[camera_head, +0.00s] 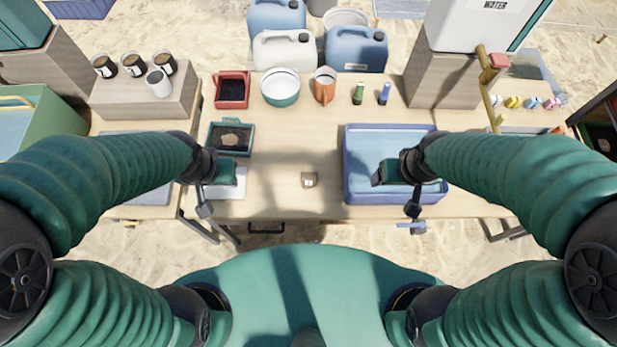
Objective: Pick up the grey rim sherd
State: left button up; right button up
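A small pale grey-beige piece (309,180) with a darker patch lies alone on the wooden table (282,200), near the front edge. It looks like the sherd, but it is too small to make out a rim. My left gripper (205,208) hangs to its left, near the table's front edge and a white pad. My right gripper (412,207) hangs to its right, at the front of the blue basin. Both are well apart from the piece. The fingers are too small to tell whether they are open or shut.
A blue basin (348,165) stands right of the piece; a framed tray (213,138) with a brown lump and a white pad (232,190) are left. Behind are a red tray (232,90), white-and-teal bowl (280,88), orange jug (324,86) and small bottles. The table's middle is clear.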

aim_at(308, 180)
jog(key=j+z, duration=0.15)
jog(key=j, duration=1.6)
jog(key=k, duration=0.05)
